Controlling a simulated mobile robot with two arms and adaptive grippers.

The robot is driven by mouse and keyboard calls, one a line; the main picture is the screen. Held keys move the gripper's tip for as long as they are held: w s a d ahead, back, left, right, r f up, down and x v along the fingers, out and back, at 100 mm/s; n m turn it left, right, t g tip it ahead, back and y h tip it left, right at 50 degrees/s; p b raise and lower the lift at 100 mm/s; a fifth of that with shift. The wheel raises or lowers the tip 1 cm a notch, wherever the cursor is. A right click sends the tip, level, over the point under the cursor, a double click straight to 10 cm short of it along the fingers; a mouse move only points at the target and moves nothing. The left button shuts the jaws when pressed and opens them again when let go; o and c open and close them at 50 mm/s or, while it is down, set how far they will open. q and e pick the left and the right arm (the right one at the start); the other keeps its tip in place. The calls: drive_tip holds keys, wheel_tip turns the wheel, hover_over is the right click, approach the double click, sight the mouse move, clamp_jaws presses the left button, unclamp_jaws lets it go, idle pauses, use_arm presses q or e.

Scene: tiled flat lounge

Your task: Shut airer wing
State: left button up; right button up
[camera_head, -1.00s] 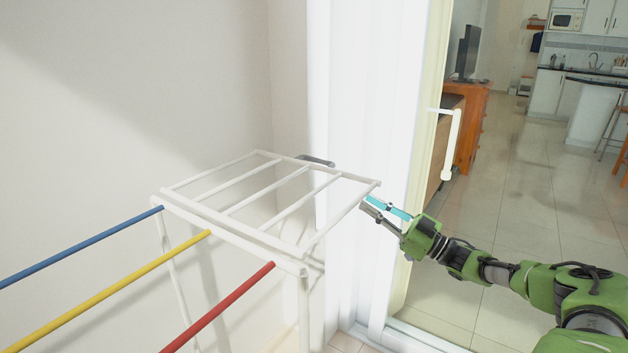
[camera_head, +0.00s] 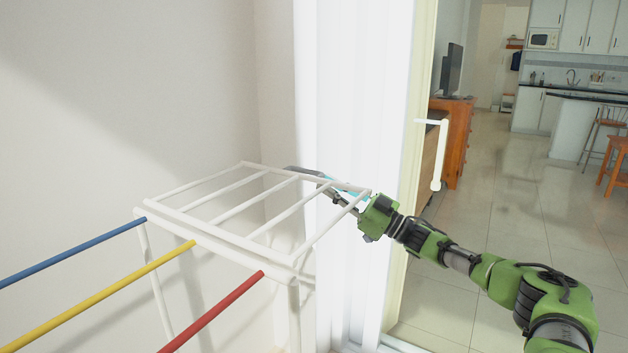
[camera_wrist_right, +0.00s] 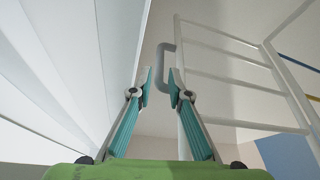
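The airer wing (camera_head: 333,224) is a white frame with several thin bars, standing out roughly level from the airer's end. A grey handle (camera_head: 305,170) is on its far outer edge. The wing also shows at the right of the right wrist view (camera_wrist_right: 222,80), with the handle (camera_wrist_right: 162,58) ahead of the fingertips. My right gripper (camera_head: 329,186) is at the wing's outer edge, close to the handle. In the wrist view its teal-padded fingers (camera_wrist_right: 160,82) are apart, with the handle's near end around the gap; contact cannot be told. My left gripper is not in view.
The airer's blue (camera_head: 75,252), yellow (camera_head: 100,298) and red (camera_head: 215,310) rods run to the lower left. A wall stands behind. White curtain-like panels (camera_head: 350,90) and a glass door with a white handle (camera_head: 440,155) are close beside my right arm.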

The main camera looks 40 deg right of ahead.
drive_tip(key=shift+x, duration=2.55)
clamp_jaws()
